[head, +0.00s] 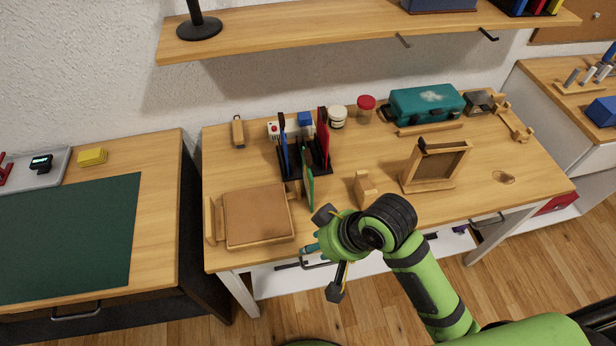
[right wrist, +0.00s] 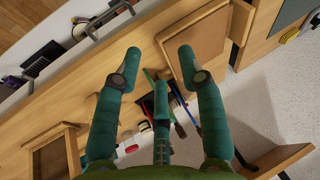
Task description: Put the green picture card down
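The green picture card (head: 309,189) stands upright, seen nearly edge-on, at the front of a black rack (head: 292,168) on the wooden desk. A blue card (head: 285,150) and a red card (head: 323,140) stand in the rack behind it. The green card also shows as a thin strip in the right wrist view (right wrist: 148,75), partly hidden by a finger. My right gripper (head: 318,250) is at the desk's front edge, in front of the card and apart from it. In the wrist view its fingers (right wrist: 160,63) are spread wide with nothing between them. My left gripper is out of view.
A brown board in a wooden holder (head: 257,216) lies left of the card. A small wooden block stand (head: 364,188) and an upright wooden frame (head: 436,165) stand to the right. Jars (head: 366,109) and a teal case (head: 427,103) are behind. A shelf (head: 340,32) hangs above.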

